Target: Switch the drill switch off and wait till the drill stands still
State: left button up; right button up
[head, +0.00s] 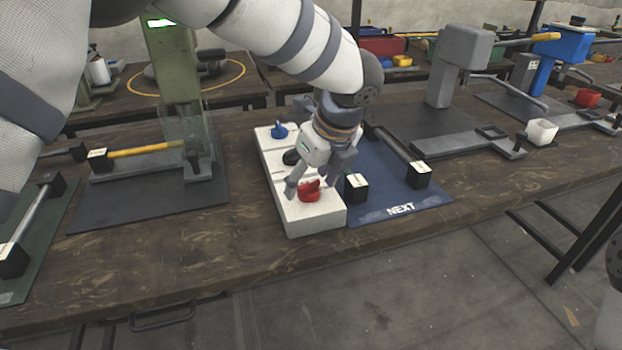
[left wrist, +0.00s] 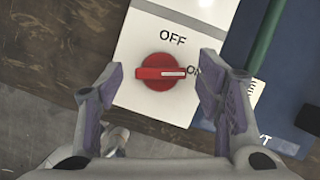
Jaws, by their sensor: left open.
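A red rotary switch (head: 309,190) sits at the near end of a long white switch box (head: 311,221) on the workbench. In the left wrist view the red switch (left wrist: 158,72) has a white pointer line turned right, towards ON; OFF is printed above it. My left gripper (head: 312,180) is open, reaching down over the near end of the box. In the left wrist view its purple-padded fingers (left wrist: 160,85) stand apart on either side of the switch, with gaps to it. I cannot make out a drill or whether one turns. My right gripper is not in view.
A blue knob (head: 279,130) and a dark knob (head: 291,157) are farther back on the box. A blue NEXT mat (head: 398,209) with black-ended parts lies to the right. A green press (head: 170,60) stands left, a grey press (head: 447,80) right.

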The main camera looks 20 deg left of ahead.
pick_arm(q)
jog(key=shift+w+f, duration=0.1)
jog(key=c, duration=1.2)
jog(key=shift+o, duration=0.2)
jog(key=n+g, duration=0.1)
jog(key=n, duration=0.2)
jog(key=shift+w+f+y+b, duration=0.1)
jog(key=shift+f+y+b, duration=0.05)
jog(key=shift+y+b, duration=0.15)
jog(key=n+g+b, duration=0.1)
jog(key=n, duration=0.2)
jog(key=shift+w+f+n+g, duration=0.1)
jog(key=shift+n+g, duration=0.3)
jog(key=n+g+b, duration=0.1)
jog(key=n, duration=0.3)
jog(key=shift+g+b, duration=0.3)
jog(key=shift+b, duration=0.05)
jog(key=shift+n+g+b, duration=0.5)
jog(key=shift+n, duration=1)
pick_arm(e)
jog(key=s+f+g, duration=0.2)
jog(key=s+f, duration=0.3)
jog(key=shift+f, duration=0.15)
